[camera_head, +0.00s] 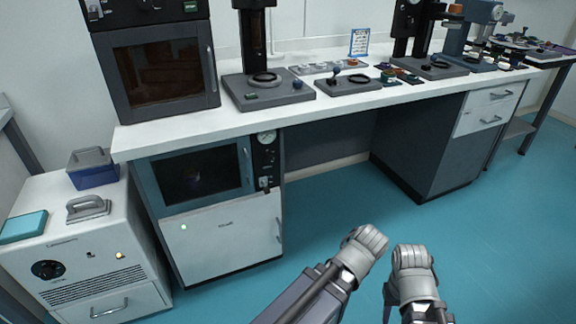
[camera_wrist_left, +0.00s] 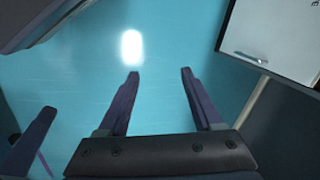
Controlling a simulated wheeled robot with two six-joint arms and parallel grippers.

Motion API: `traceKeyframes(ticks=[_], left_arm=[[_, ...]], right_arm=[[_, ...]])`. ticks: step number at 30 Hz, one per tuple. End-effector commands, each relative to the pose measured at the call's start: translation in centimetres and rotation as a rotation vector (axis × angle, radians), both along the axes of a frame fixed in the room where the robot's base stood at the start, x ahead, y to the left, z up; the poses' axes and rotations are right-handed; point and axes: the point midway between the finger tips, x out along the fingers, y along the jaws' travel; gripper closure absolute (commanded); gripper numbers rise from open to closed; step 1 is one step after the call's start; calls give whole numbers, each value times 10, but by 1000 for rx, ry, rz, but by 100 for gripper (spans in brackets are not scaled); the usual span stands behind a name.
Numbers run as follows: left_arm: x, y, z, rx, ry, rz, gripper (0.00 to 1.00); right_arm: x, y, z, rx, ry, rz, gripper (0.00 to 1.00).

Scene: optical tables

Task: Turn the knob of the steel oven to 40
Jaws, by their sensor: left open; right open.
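A dark-framed oven (camera_head: 160,75) with a glass door and an upright handle stands on the left end of the white bench. Its upper panel is cut off by the picture's top edge, and I cannot make out its knob or scale clearly. I cannot tell from its look whether it is the steel oven. My right gripper (camera_head: 412,290) is low in the head view, over the floor, open and well away from the ovens. My left gripper (camera_wrist_left: 160,73) is open in the left wrist view, with nothing between its fingers and blue floor beyond.
Under the bench is a teal-framed oven (camera_head: 150,182) with a gauge. A white cabinet (camera_head: 95,245) with a black dial (camera_head: 46,270) stands at left. Microscopes and small parts crowd the bench (camera_head: 240,120). The blue floor (camera_head: 340,205) before it is free.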

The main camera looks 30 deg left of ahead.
Motion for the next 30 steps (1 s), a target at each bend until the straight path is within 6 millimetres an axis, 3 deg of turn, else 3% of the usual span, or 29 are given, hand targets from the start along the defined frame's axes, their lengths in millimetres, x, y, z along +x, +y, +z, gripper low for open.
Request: traceKeyframes(ticks=[2,5,9,12,16,21,30], left_arm=[[34,41,-7,135,-72,-113,33],[79,104,4,391,-133,-321,33],[127,182,41,805,-84,-626,33],[150,221,70,1077,35,-818,33],[169,251,100,1349,231,-1011,33],[181,266,121,1542,430,-1152,33],[187,272,129,1597,501,-1193,33]], right_arm=[[0,0,-18,1,0,1,55],[0,1,-34,3,-1,3,55],[0,1,-55,5,-1,5,55],[0,1,-67,6,0,7,55],[0,2,-78,7,-1,8,55],[0,2,-85,8,0,9,55],[0,2,-85,8,0,9,55]])
